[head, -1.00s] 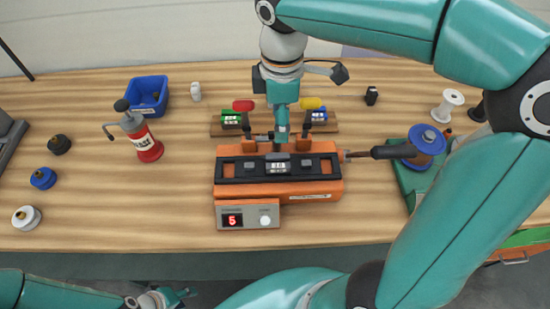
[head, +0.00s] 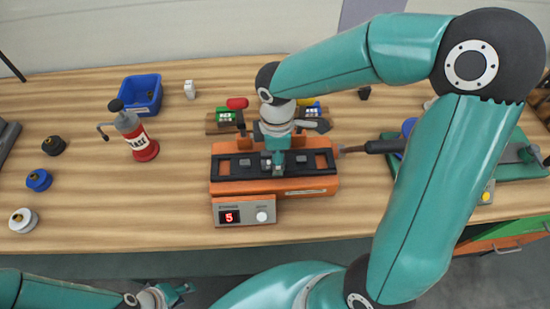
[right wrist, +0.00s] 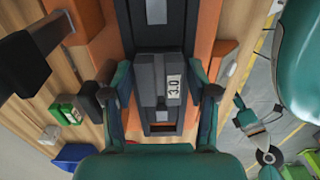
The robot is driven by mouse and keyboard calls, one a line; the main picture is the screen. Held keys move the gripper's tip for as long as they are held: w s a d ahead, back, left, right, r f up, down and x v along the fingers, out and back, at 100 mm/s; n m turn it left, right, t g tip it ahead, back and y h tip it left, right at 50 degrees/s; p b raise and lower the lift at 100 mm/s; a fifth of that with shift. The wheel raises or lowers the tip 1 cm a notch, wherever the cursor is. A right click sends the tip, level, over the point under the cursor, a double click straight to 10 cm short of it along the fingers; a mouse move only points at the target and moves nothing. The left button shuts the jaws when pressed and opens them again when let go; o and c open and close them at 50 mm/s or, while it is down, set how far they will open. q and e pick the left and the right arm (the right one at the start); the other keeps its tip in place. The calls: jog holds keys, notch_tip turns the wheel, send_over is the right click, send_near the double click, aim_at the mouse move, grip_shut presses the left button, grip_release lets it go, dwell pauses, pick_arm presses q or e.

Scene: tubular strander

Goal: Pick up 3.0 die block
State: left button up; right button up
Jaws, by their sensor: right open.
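The 3.0 die block (right wrist: 150,85) is a dark grey block with a white label reading 3.0. It sits in the black channel of the orange heater unit (head: 232,188). My right gripper (right wrist: 158,75) is open, pointing down, with one finger on each side of the block. Whether the fingers touch it cannot be told. In the head view the right gripper (head: 278,165) is over the middle of the unit and largely hides the block. My left gripper (head: 174,292) is at the bottom left, in front of the table, empty, with its fingers apart.
Behind the unit, a wooden rack holds a green block (head: 224,115) and a blue block. A dark handle (head: 384,146) lies to the unit's right.

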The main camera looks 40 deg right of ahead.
jog(key=shift+f, duration=0.2)
grip_shut()
jog(key=shift+r, duration=0.2)
